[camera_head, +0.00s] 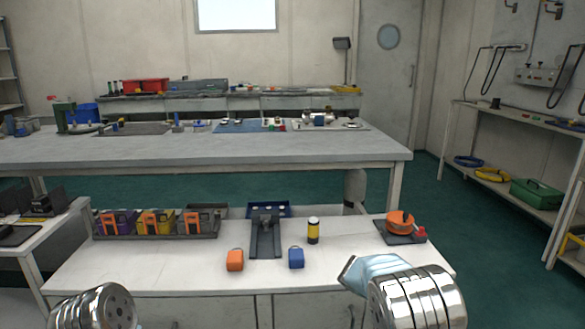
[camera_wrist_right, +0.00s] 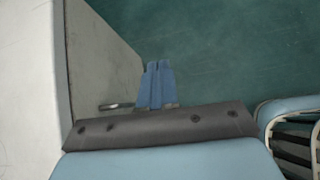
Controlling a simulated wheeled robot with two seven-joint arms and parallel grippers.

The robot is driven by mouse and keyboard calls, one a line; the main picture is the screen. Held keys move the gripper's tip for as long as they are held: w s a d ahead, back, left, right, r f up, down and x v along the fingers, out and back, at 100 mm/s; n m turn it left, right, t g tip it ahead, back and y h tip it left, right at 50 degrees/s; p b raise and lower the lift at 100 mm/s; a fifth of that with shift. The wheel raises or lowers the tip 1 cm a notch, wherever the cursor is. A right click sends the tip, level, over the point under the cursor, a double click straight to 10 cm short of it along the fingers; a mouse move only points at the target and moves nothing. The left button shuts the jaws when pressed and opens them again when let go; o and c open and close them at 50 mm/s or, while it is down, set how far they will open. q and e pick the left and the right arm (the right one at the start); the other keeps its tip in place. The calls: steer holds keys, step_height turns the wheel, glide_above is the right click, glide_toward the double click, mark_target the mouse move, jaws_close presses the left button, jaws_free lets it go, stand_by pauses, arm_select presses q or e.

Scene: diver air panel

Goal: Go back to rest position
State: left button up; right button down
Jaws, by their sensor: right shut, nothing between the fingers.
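My right gripper (camera_wrist_right: 157,68) shows in the right wrist view. Its two blue fingers are together, with nothing between them. It hangs over the dark green floor, beside a pale cabinet side with a metal handle. In the head view, my right arm shows at the bottom right, in front of the white bench (camera_head: 180,262), and its gripper is hidden there. My left arm shows only as a metal joint at the bottom left. My left gripper is not in view.
A larger table (camera_head: 200,150) stands behind.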

steer(key=s+a+f+m+g+y, duration=0.1)
steer(key=s+a+f+m+y, duration=0.25)
steer(key=s+f, duration=0.5)
steer(key=s+a+f+m+g+y, duration=0.1)
steer(key=s+a+f+m+y, duration=0.3)
steer(key=f, duration=0.8)
steer(key=s+a+f+m+t+y, duration=0.1)
steer(key=s+a+m+y, duration=0.1)
steer(key=s+a+m, duration=0.3)
steer(key=s+a+f+m+t+y, duration=0.1)
steer(key=s+a+f+m+y, duration=0.1)
steer(key=s+a+m, duration=0.4)
steer(key=s+m+y, duration=0.1)
steer(key=s, duration=0.3)
steer(key=shift+s+y, duration=0.35)
steer(key=shift+s, duration=0.05)
